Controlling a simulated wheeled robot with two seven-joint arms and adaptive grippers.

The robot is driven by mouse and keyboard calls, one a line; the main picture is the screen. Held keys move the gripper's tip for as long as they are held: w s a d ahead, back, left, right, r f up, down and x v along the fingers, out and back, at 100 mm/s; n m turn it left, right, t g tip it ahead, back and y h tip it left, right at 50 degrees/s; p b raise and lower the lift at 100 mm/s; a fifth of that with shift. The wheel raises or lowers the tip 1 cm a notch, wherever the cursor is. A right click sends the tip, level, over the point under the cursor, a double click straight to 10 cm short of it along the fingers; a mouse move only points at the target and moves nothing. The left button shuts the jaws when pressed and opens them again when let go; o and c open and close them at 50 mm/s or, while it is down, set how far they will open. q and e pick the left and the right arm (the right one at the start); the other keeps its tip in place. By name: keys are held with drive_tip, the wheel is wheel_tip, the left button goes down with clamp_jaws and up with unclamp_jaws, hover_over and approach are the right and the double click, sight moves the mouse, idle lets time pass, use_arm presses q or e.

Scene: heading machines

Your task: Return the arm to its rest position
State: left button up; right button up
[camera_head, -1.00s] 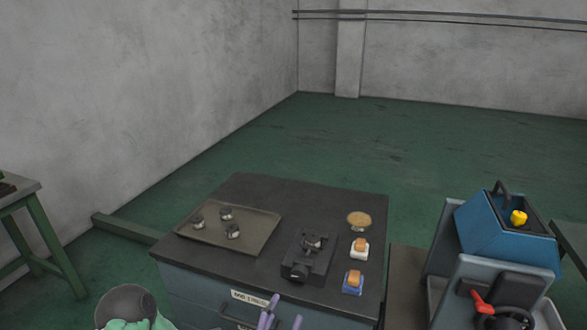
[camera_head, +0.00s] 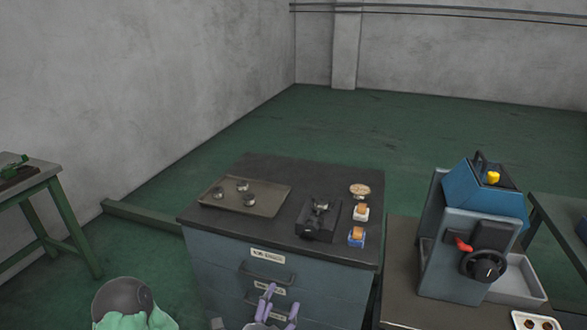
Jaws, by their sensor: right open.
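My right gripper (camera_head: 272,304) shows at the bottom of the head view, in front of the drawer cabinet (camera_head: 225,255). Its two purple fingers stand apart with nothing between them. It is low, in front of the drawers and clear of the cabinet's dark top. At the bottom left a dark rounded part with a mint-green piece shows; it seems to be part of my own body. My left gripper's fingers do not show.
On the cabinet are a tray (camera_head: 262,205) with several small metal parts, a black vise-like fixture (camera_head: 318,220), a round brown-topped item (camera_head: 360,190) and two small orange-topped blocks. A blue machine (camera_head: 478,225) stands right. A green-legged table (camera_head: 45,185) stands left.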

drive_tip(key=w+d+f+n+g+y+p, duration=0.2)
drive_tip(key=w+d+f+n+y, duration=0.15)
drive_tip(key=w+f+n, duration=0.5)
drive_tip(key=s+d+f+g+y+p, duration=0.2)
drive_tip(key=d+f+g, duration=0.2)
drive_tip(key=f, duration=0.9)
drive_tip(key=s+d+f+n+g+y+p, duration=0.1)
drive_tip(key=s+d+f+n+g, duration=0.2)
drive_tip(key=s, duration=0.7)
drive_tip(key=s+d+f+n+g+y+p, duration=0.1)
drive_tip(key=s+d+f+n+g+y, duration=0.1)
drive_tip(key=s+f+g, duration=0.4)
drive_tip(key=s+d+f+n, duration=0.1)
drive_tip(key=s+f, duration=0.3)
drive_tip(key=s, duration=0.1)
drive_tip(key=shift+f+g+p, duration=0.4)
